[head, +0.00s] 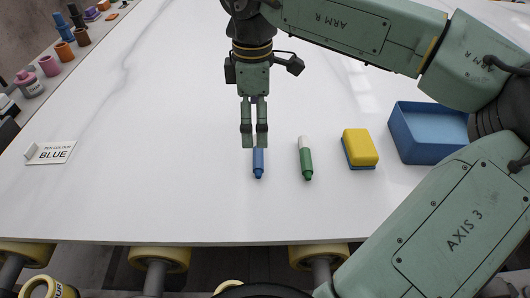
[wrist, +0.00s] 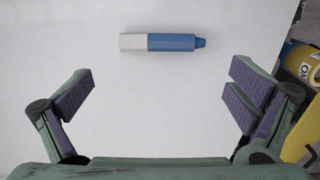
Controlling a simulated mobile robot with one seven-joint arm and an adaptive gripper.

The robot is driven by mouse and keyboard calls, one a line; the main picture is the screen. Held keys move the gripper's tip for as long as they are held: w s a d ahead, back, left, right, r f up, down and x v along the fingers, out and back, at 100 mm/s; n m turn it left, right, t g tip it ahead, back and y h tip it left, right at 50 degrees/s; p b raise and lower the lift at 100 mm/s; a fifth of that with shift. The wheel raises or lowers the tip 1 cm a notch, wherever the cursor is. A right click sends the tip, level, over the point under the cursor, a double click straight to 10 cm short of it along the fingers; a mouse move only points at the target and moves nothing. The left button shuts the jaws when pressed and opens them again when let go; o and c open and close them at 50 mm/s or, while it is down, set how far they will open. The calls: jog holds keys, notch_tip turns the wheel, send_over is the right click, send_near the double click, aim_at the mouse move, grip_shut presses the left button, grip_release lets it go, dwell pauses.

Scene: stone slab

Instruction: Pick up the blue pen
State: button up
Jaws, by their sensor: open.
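The blue pen (head: 258,163) lies on the white slab in the head view, with its upper end hidden behind my gripper's fingers. In the wrist view the whole blue pen (wrist: 165,42) shows, lying flat, with a white part at left and a blue part with a narrow tip at right. My gripper (head: 255,144) points down over the pen's upper end in the head view. In the wrist view my gripper (wrist: 160,98) has its fingers spread wide, with nothing between them, and the pen lies beyond them toward the top of the picture.
A green pen (head: 305,160) lies right of the blue pen. Beyond it are a yellow and blue block (head: 360,147) and a blue open box (head: 425,135). A card reading BLUE (head: 52,152) lies at left. The slab (head: 160,190) is clear between card and pen.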

aim_at(254, 151)
jog(key=f, duration=0.3)
jog(key=f+p, duration=0.1)
jog(key=f, duration=0.1)
jog(key=f+p, duration=0.1)
jog(key=f, duration=0.2)
jog(key=shift+w+a+f, duration=0.15)
jog(key=shift+a+f, duration=0.1)
jog(key=shift+f, duration=0.05)
jog(key=shift+c, duration=0.4)
jog(key=c, duration=0.7)
